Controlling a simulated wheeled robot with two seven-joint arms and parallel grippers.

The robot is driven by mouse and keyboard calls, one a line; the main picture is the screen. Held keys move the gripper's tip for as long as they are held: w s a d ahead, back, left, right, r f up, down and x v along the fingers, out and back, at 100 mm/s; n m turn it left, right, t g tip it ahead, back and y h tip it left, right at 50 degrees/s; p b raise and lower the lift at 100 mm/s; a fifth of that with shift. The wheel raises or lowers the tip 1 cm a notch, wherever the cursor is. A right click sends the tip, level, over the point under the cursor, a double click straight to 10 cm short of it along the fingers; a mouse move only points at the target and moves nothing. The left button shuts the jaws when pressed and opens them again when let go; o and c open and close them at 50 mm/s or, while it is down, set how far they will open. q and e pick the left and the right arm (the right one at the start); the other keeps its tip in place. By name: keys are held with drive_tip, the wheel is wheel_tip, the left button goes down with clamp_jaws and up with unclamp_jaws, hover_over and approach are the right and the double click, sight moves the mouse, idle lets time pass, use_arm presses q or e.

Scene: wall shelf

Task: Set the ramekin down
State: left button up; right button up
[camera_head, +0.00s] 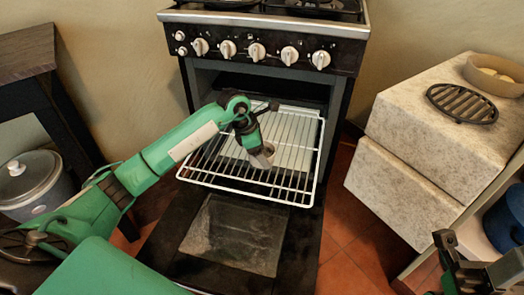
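My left gripper (262,152) reaches over the pulled-out wire oven rack (290,188) from the left and points down at it. A small pale grey, rounded thing, which looks like the ramekin (264,160), is at its fingertips, low over the rack or on it. The gripper hides much of it, and I cannot tell whether its base touches the wires. The fingers appear closed on it. My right gripper (447,262) shows partly at the lower right corner, away from the oven; its finger gap is unclear.
The oven (262,45) stands open, its door (235,235) folded down below the rack. To the right, a pale stone-like block (430,120) bears a round black trivet (462,102) and a beige bowl (480,75). A lidded pot (35,180) is at left.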

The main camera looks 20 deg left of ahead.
use_arm(q)
drive_tip(key=o, duration=0.3)
